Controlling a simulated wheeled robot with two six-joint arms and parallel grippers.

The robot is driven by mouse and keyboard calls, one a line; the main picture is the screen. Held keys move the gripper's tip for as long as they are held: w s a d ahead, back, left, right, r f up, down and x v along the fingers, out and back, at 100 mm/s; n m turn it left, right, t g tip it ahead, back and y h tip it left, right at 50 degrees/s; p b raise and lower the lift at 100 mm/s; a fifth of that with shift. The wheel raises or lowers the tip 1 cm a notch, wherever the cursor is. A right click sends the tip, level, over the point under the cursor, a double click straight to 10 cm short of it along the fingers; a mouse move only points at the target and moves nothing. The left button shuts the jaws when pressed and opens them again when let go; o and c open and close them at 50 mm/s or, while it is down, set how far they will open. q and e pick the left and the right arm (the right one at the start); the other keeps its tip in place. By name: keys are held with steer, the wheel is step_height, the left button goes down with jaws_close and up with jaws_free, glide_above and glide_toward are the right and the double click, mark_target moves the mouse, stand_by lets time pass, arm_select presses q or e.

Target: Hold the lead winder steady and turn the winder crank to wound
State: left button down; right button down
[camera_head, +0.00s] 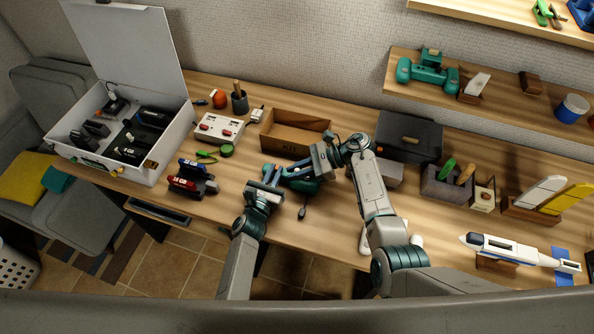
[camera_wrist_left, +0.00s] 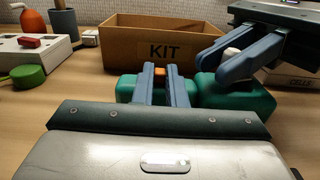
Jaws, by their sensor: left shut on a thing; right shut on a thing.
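The lead winder (camera_head: 308,187) is a teal thing on the table near the front edge, partly hidden by both grippers. In the left wrist view it shows as two teal blocks, a left one (camera_wrist_left: 129,88) and a right one (camera_wrist_left: 235,97). My left gripper (camera_head: 277,172) is shut on the winder's left part; a small orange piece (camera_wrist_left: 160,71) shows between its fingers. My right gripper (camera_head: 304,171) comes in from the right above the winder. Its fingers (camera_wrist_left: 225,62) are shut at a pale knob (camera_wrist_left: 232,53), which looks like the crank's handle. The crank is mostly hidden.
The KIT box (camera_head: 289,147) stands just behind the winder. A dark cable with a plug (camera_head: 303,212) lies in front. Red and blue connector blocks (camera_head: 192,180) and a green tape reel (camera_head: 227,150) lie left. A dark case (camera_head: 409,139) stands right, behind my right arm.

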steer(key=m+t, duration=0.3)
steer(key=shift+w+t, duration=0.3)
steer(key=shift+w, duration=0.05)
steer(key=m+t, duration=0.2)
steer(key=m+t+h, duration=0.1)
steer(key=t, duration=0.1)
steer(key=shift+w+d+m, duration=0.25)
steer(key=shift+w+m, duration=0.15)
steer(key=shift+w+d+m+t+h, duration=0.15)
steer(key=shift+m+t+h, duration=0.4)
steer(key=shift+m+t, duration=0.2)
steer(key=shift+w+d+m+t+h, duration=0.2)
steer(key=shift+m+t+h, duration=0.4)
steer(key=shift+m+t, duration=0.2)
steer(key=shift+w+d+m+t+h, duration=0.15)
steer(key=shift+m+t+h, duration=0.4)
steer(key=shift+m+t, duration=0.2)
steer(key=c, duration=1.4)
jaws_free()
steer(key=shift+d, duration=0.1)
